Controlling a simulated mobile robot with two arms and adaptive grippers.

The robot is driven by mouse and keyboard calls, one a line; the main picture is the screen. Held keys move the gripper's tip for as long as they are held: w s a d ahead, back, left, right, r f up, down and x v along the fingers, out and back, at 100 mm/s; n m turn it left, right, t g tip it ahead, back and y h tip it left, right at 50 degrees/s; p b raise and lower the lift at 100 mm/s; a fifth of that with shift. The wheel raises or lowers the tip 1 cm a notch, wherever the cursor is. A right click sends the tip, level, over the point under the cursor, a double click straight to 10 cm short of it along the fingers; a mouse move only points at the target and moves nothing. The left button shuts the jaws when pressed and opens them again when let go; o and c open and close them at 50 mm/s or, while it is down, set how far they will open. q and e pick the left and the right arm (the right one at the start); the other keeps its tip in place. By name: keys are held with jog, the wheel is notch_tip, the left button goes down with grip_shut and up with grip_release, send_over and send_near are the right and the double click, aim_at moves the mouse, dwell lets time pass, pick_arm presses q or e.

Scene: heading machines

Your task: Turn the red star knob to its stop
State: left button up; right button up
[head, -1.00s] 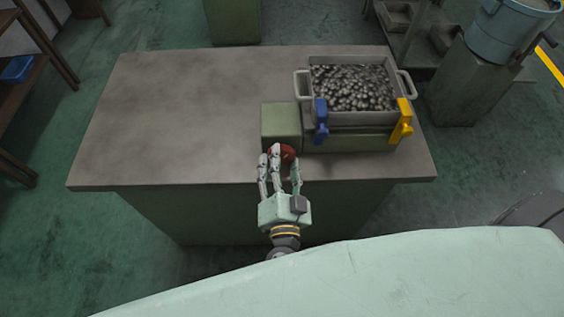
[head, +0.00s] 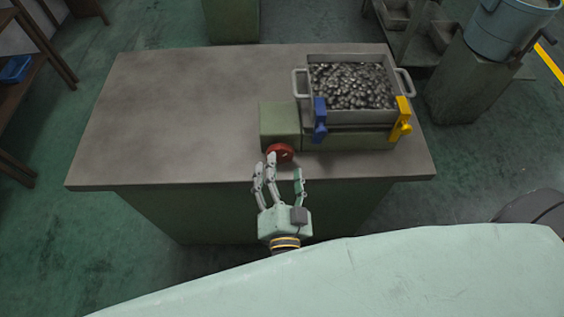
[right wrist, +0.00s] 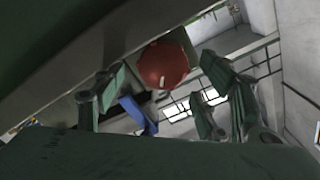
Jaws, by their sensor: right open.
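The red star knob (head: 280,153) sits on the front face of a green block (head: 280,120) at the table's front edge. It also shows in the right wrist view (right wrist: 163,65), round and red, beyond my fingers. My right gripper (head: 283,172) is open just in front of the knob, its fingers spread. In the head view the fingertips come close to the knob's lower edge; I cannot tell whether they touch it. In the right wrist view the fingers (right wrist: 160,95) stand to either side below the knob, with nothing between them. My left gripper is out of view.
Right of the block, a grey bin (head: 302,85) of small metal parts stands on a green base with a blue clamp (head: 320,118) and a yellow clamp (head: 401,120). The left side of the table (head: 170,120) is clear. A blue drum (head: 512,32) stands far right.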

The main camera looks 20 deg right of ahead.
jog(key=v, duration=0.9)
jog(key=shift+s, duration=0.15)
